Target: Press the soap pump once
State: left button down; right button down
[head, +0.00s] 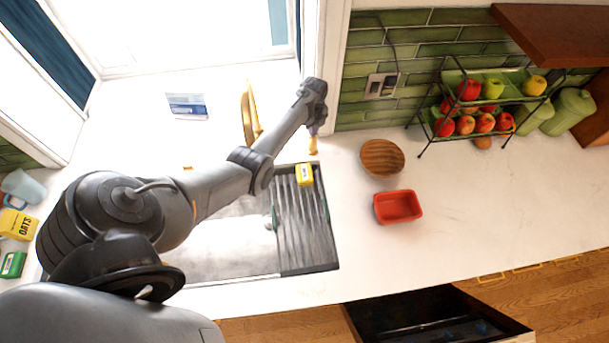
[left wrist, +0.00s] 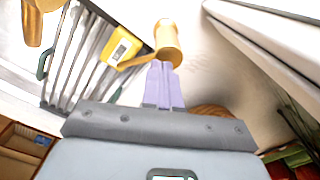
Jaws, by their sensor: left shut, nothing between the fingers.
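The gold soap pump (head: 313,147) stands on the counter behind the right end of the sink, mostly below my left gripper (head: 313,130). In the left wrist view the soap pump (left wrist: 169,38) shows its round gold body, with a thin spout pointing left. My left gripper's purple fingers (left wrist: 162,66) are shut together and empty. Their tips overlap the pump's head in that view; I cannot tell whether they touch it. The fingers partly hide the pump head. My right gripper is in neither view.
The gold faucet (head: 248,115) stands left of the pump. A yellow box-like item (head: 304,175) lies on the ribbed drainboard (head: 308,250). A wooden bowl (head: 382,158) and red dish (head: 397,207) sit to the right. A fruit rack (head: 450,105) stands farther right. An open drawer (head: 430,318) juts out in front.

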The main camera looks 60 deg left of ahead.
pick_arm(q)
jog(key=shift+f+b, duration=0.75)
jog(key=shift+f, duration=0.55)
jog(key=shift+r, duration=0.1)
jog(key=shift+r+p, duration=0.65)
jog(key=shift+p, duration=0.15)
jog(key=shift+r+p, duration=0.75)
jog(key=shift+r, duration=0.05)
